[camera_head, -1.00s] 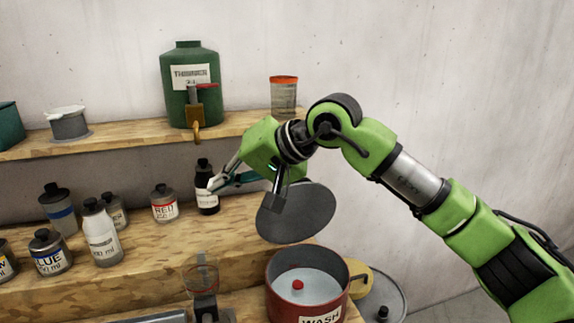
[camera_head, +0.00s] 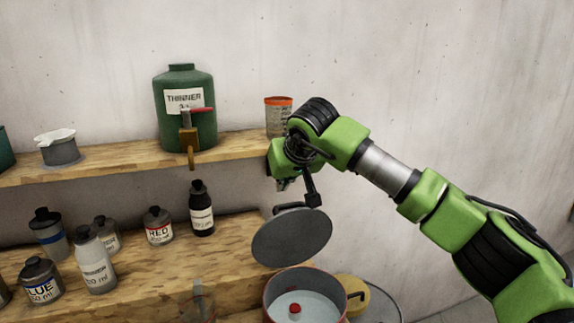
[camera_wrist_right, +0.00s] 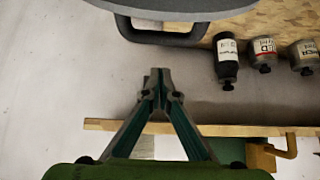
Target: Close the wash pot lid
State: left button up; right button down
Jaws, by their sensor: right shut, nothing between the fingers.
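The wash pot (camera_head: 276,299) is a red pot at the bottom of the head view, cut off by the frame edge. Its grey round lid (camera_head: 292,237) stands raised and tilted at the pot's far side. In the right wrist view the lid (camera_wrist_right: 200,10) crosses the top edge, with its dark handle (camera_wrist_right: 165,38) below it. My right gripper (camera_wrist_right: 158,75) is shut and empty, its tips a short gap from the handle. In the head view its green housing shows above the lid, with the fingers mostly hidden. My left gripper is out of view.
Paint bottles stand on the lower wooden shelf, including a black one (camera_head: 202,210). A green thinner can (camera_head: 187,125) with a tap and an orange-rimmed jar (camera_head: 278,115) stand on the upper shelf (camera_head: 100,165). A yellow object (camera_head: 354,299) sits right of the pot.

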jog(key=s, duration=0.2)
jog(key=s+d, duration=0.1)
jog(key=shift+s+f+p, duration=0.1)
jog(key=shift+f+p, duration=0.25)
jog(key=shift+p, duration=0.05)
jog(key=shift+s+f, duration=0.15)
jog(key=shift+f, duration=0.05)
jog(key=shift+d, duration=0.1)
